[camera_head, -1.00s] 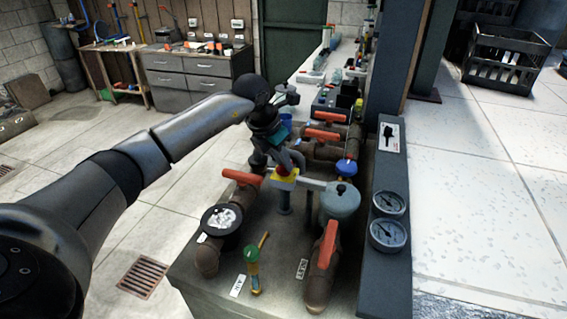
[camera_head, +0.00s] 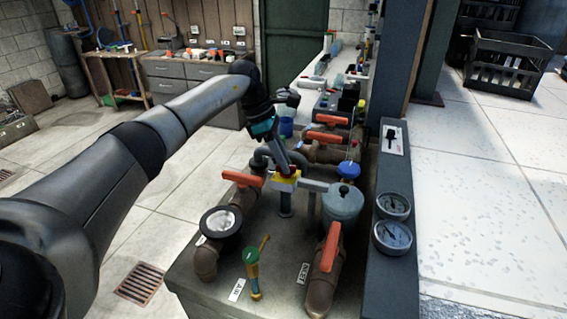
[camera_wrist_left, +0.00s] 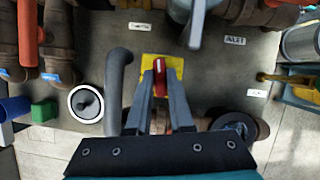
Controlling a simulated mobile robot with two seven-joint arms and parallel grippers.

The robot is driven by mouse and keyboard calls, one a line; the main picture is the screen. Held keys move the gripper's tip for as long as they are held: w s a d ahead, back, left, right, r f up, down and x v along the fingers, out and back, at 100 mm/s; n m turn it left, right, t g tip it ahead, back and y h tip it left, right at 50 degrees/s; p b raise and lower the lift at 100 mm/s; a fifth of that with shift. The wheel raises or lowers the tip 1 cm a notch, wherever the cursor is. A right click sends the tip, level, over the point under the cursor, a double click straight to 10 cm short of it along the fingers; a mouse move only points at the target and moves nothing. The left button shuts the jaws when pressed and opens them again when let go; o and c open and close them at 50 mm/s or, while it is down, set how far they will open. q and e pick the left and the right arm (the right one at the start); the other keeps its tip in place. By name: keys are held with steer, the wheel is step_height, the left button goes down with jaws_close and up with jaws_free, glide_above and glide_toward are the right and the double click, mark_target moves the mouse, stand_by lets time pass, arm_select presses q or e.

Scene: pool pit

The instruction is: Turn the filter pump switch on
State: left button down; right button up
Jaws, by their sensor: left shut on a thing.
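The filter pump switch is a red knob (camera_wrist_left: 159,78) on a yellow plate (camera_wrist_left: 175,68), on a short post among the pipes. The yellow plate also shows in the head view (camera_head: 284,184), near the middle of the pump stand. My left gripper (camera_wrist_left: 160,88) reaches down over the plate, its two grey fingers on either side of the red knob and shut on it. In the head view my left gripper (camera_head: 291,169) hides part of the knob. I cannot tell which way the switch is set. My right gripper is not in view.
Brown pipes with red-orange valve handles (camera_head: 328,246) surround the switch. A grey-lidded pot (camera_head: 342,203) stands just right of it, and a green-topped valve (camera_head: 252,262) stands in front. Two gauges (camera_head: 392,237) are on the right panel. Open floor lies left of the stand.

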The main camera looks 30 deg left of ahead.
arm_select(q)
steer(key=shift+w+m+g+b, duration=0.1)
steer(key=shift+m+g+b, duration=0.2)
steer(key=shift+m, duration=0.7)
steer(key=c, duration=0.8)
jaws_free()
steer(key=p+v, duration=0.2)
steer(key=v, duration=1.3)
steer(key=shift+a, duration=0.15)
steer(key=shift+r, duration=0.1)
